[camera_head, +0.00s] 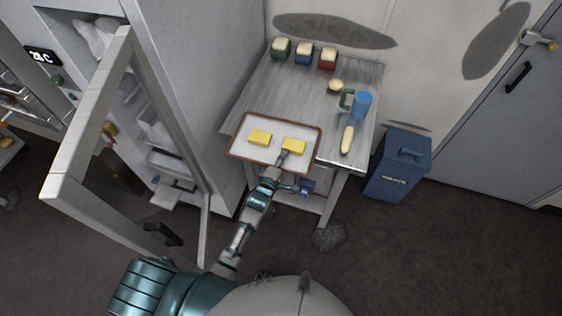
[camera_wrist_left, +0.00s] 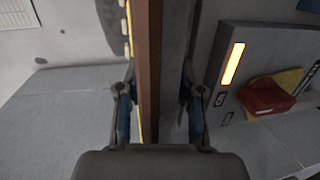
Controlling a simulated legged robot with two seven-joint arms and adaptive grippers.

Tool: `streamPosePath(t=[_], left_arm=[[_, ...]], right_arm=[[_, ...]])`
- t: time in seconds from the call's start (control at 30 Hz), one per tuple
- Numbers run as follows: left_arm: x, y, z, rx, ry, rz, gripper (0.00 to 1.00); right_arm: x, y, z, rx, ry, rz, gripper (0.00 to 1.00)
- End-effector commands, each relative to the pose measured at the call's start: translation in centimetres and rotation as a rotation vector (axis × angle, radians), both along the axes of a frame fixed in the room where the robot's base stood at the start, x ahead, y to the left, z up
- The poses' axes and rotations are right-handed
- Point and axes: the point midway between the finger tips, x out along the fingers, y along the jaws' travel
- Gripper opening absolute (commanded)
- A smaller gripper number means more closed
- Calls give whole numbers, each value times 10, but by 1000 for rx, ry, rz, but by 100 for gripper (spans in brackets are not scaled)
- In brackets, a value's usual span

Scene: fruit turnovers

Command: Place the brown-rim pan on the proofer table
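The brown-rim pan (camera_head: 242,117) is a pale tray with a brown edge and carries two yellow blocks (camera_head: 260,137). It is over the front left part of the grey proofer table (camera_head: 290,90) and overhangs its front edge; whether it rests on the top or hovers I cannot tell. My left gripper (camera_head: 283,160) is at the pan's front rim. In the left wrist view the brown rim (camera_wrist_left: 149,60) runs between my two fingers (camera_wrist_left: 159,100). A strip shows between rim and right finger, so a firm grip is not clear. My right gripper is out of view.
Several small containers (camera_head: 304,52) stand at the table's back. A blue cup (camera_head: 361,104), a round bun (camera_head: 335,85) and a long roll (camera_head: 347,140) are at the right. An open cabinet door (camera_head: 95,120) stands left; a blue bin (camera_head: 398,166) stands right.

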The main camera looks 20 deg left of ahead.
Motion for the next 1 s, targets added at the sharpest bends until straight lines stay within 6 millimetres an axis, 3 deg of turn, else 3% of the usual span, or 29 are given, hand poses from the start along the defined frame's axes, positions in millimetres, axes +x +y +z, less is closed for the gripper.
streamPosePath(t=[0.17,0.4,0.6,1.0], left_arm=[[-20,2,2,-2,3,0,36],[-73,8,12,-1,2,1,36],[-106,12,18,0,2,0,36],[-117,13,19,5,4,-1,36]], right_arm=[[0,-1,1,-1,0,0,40],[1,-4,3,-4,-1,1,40],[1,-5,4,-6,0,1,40],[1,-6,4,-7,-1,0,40]])
